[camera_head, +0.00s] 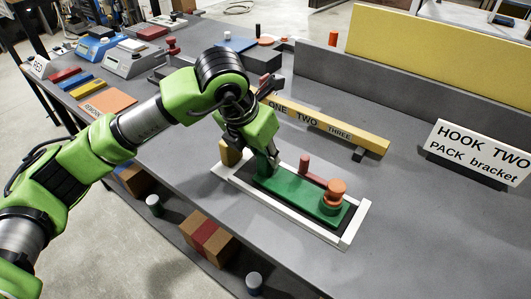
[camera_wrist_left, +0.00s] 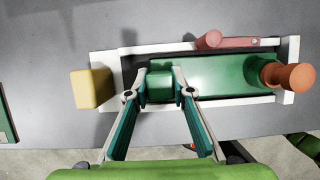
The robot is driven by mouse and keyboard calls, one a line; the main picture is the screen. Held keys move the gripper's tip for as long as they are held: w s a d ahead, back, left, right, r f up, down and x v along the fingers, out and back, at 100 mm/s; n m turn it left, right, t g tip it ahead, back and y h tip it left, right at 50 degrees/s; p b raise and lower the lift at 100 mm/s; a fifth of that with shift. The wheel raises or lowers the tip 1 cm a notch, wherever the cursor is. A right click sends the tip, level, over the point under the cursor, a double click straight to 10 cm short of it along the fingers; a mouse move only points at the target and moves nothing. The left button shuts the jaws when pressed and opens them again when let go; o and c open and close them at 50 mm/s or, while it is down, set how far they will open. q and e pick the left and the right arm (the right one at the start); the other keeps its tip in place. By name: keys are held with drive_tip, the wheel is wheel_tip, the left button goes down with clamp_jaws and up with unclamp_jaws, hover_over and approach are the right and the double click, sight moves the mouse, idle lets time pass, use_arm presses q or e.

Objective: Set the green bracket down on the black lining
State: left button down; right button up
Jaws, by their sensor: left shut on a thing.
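The green bracket (camera_head: 298,189) is a long flat plate with a raised block at its left end. It lies lengthwise inside a white frame (camera_head: 355,227), over the black lining (camera_head: 345,224), which shows as a dark strip along the edges. I cannot tell whether the plate touches the lining. An orange knob (camera_head: 335,190) stands at the bracket's right end. My left gripper (camera_wrist_left: 160,93) is shut on the bracket's raised green block (camera_wrist_left: 160,84), with a finger on each side. The plate also shows in the left wrist view (camera_wrist_left: 220,73). My right gripper is not in view.
A red clamp bar with a peg (camera_head: 304,163) lies along the frame's far side. A yellow block (camera_head: 230,153) stands at its left end. Behind runs a yellow bar marked ONE TWO THREE (camera_head: 330,125). A HOOK TWO sign (camera_head: 475,150) stands right. The grey bench between is clear.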

use_arm(q)
drive_tip(key=shift+f+b, duration=0.45)
drive_tip(key=c, duration=1.7)
unclamp_jaws()
drive_tip(key=v, duration=1.2)
